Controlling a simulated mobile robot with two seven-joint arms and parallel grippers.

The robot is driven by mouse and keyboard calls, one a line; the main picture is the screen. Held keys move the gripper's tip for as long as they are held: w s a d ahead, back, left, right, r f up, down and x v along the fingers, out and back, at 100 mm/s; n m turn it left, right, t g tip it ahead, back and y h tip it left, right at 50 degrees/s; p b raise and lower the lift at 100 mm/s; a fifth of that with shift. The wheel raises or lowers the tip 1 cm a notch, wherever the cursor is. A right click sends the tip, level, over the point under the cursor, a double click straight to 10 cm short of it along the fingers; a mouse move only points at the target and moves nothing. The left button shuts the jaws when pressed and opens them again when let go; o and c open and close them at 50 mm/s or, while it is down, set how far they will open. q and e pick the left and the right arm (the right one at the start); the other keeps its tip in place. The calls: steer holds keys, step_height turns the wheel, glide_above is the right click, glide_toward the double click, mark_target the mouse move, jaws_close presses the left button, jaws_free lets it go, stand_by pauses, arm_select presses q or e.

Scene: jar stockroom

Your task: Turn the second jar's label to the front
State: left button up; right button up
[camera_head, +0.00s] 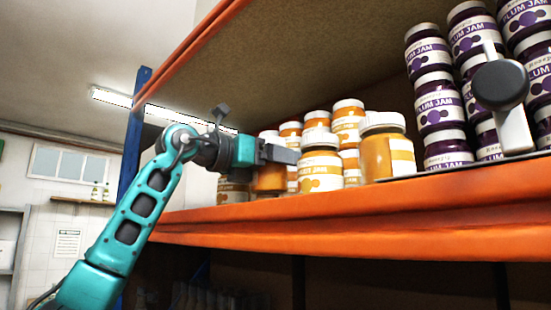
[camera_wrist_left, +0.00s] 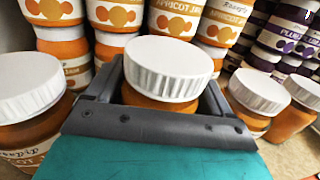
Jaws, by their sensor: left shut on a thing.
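The second jar from the left in the front row is an apricot jam jar (camera_head: 270,180) with an orange body and a white lid (camera_wrist_left: 168,65). It stands on the shelf, and my left gripper (camera_head: 280,153) is shut on it near the top. The part of its body below the gripper shows plain orange with no label in the head view; the rest is hidden. In the left wrist view the gripper's two dark fingers (camera_wrist_left: 165,100) lie on either side of the jar. My right gripper is not recognisable in either view.
Front-row apricot jars stand close by: one at left (camera_head: 232,192), one at right with its label forward (camera_head: 321,170), and one whose label faces right (camera_head: 385,155). More apricot jars (camera_wrist_left: 170,18) are stacked behind. Plum jam jars (camera_head: 435,105) stand at right. The orange shelf edge (camera_head: 340,218) runs below.

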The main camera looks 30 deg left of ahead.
arm_select(q)
steer(key=shift+f, duration=0.85)
steer(key=shift+f+y, duration=0.1)
steer(key=shift+y, duration=0.2)
steer(key=n+t+y, duration=0.2)
steer(key=y, duration=0.1)
steer(key=shift+a+n+y, duration=0.15)
steer(key=shift+n+y, duration=0.25)
steer(key=shift+n+y+b, duration=0.3)
steer(key=shift+n+y, duration=0.2)
steer(key=shift+y, duration=0.1)
steer(key=n+y, duration=0.1)
steer(key=y, duration=0.2)
steer(key=shift+a+n, duration=0.15)
steer(key=shift+n, duration=0.25)
steer(key=shift+a+n+y+b, duration=0.2)
steer(key=shift+n+y, duration=0.5)
steer(key=shift+y, duration=0.35)
steer(key=shift+a+n+y+b, duration=0.1)
steer(key=shift+n+y+b, duration=0.1)
steer(key=shift+n+y, duration=0.7)
steer(key=shift+f, duration=0.3)
